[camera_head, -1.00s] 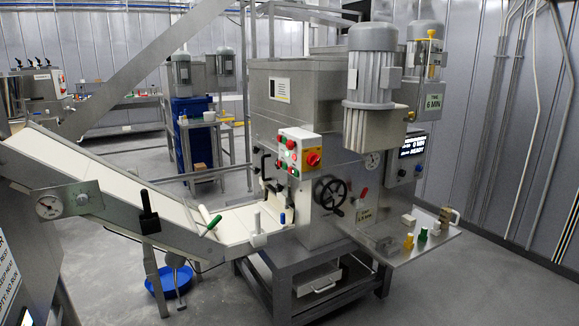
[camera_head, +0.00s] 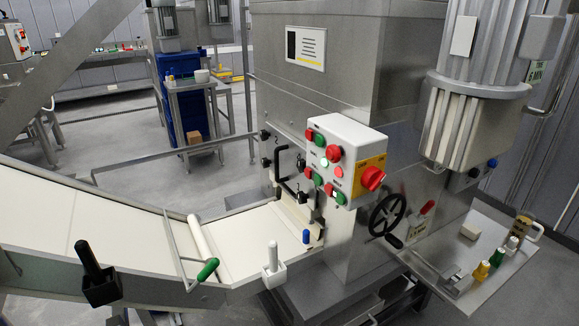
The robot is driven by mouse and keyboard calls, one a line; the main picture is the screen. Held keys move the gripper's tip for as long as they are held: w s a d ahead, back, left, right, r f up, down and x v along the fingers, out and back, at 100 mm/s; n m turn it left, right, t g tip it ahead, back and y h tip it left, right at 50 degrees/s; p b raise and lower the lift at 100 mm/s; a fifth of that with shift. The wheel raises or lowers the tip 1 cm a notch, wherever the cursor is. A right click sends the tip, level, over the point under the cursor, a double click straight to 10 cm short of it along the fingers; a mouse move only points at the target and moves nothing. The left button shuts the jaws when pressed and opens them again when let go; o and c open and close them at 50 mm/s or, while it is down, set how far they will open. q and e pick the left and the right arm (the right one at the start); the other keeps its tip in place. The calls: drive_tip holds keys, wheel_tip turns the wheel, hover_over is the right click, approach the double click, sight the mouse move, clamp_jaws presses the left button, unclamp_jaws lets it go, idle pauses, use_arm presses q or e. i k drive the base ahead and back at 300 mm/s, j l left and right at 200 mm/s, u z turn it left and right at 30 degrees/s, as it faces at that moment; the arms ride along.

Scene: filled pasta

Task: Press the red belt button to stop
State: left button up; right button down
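A white control box (camera_head: 355,134) is on the front of the steel machine in the middle of the head view. It has several red and green buttons, a pale green lamp and a pink-red lamp. A domed red button (camera_head: 333,153) stands out near its upper middle. A large red knob (camera_head: 371,178) sits on a yellow plate at its right. The labels are too small to read, so I cannot tell which red button is the belt's. The white conveyor belt (camera_head: 90,230) slopes in from the left. Neither of my grippers is in view.
A black handwheel (camera_head: 387,215) is below right of the box. A black-handled lever (camera_head: 95,265), a green-tipped rod (camera_head: 208,269) and a white-handled lever (camera_head: 272,258) stand along the belt's near edge. A metal shelf (camera_head: 485,238) with small items juts out at right.

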sight(328, 188)
drive_tip(key=i+j, duration=0.15)
drive_tip(key=j, duration=0.2)
drive_tip(key=i+j, duration=0.2)
drive_tip(key=j, duration=0.15)
drive_tip(key=i+j, duration=0.15)
drive_tip(key=j, duration=0.2)
drive_tip(key=j+u, duration=0.05)
